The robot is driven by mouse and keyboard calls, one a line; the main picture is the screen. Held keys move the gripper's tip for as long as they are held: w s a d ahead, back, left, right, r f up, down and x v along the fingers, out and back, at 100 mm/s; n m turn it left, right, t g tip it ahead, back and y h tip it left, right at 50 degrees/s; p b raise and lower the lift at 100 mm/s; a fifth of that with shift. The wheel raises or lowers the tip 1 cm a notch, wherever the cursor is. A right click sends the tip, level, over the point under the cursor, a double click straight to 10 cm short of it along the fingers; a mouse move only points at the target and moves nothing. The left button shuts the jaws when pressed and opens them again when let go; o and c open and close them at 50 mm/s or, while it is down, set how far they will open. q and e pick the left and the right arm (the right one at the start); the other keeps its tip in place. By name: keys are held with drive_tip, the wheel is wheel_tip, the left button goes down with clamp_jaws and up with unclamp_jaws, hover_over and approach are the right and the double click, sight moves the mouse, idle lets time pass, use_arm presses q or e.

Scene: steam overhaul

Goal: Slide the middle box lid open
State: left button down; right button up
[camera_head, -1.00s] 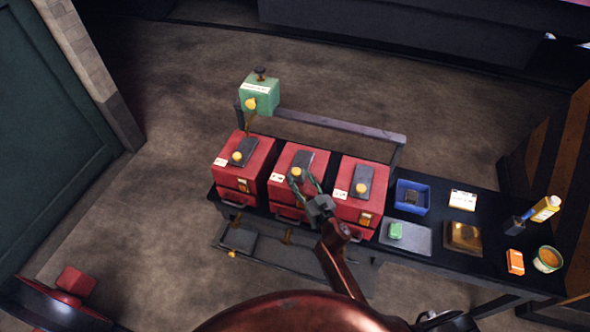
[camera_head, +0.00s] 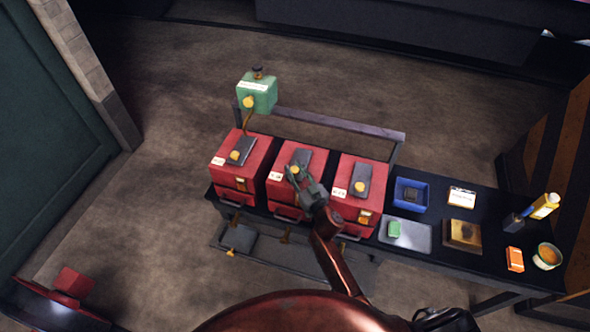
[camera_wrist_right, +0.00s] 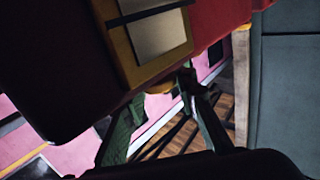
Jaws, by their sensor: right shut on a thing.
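The middle red box (camera_head: 285,190) stands between two similar red boxes on a dark bench. Its dark lid plate (camera_head: 303,158) lies on top with a yellow knob (camera_head: 292,170) at its front-left end. My right gripper (camera_head: 293,173) reaches in from the front right, with its fingertips at this knob and shut on it. The fingers partly hide the knob and the front of the lid. In the right wrist view, the green-padded fingers (camera_wrist_right: 160,105) show below a sliver of yellow knob (camera_wrist_right: 160,88). My left gripper is not in view.
The left red box (camera_head: 232,178) and right red box (camera_head: 350,205) stand close beside it. A grey rail (camera_head: 340,125) runs behind them, with a green box (camera_head: 257,95) at its left end. A blue tray (camera_head: 411,207) and small items lie to the right.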

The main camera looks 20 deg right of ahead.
clamp_jaws()
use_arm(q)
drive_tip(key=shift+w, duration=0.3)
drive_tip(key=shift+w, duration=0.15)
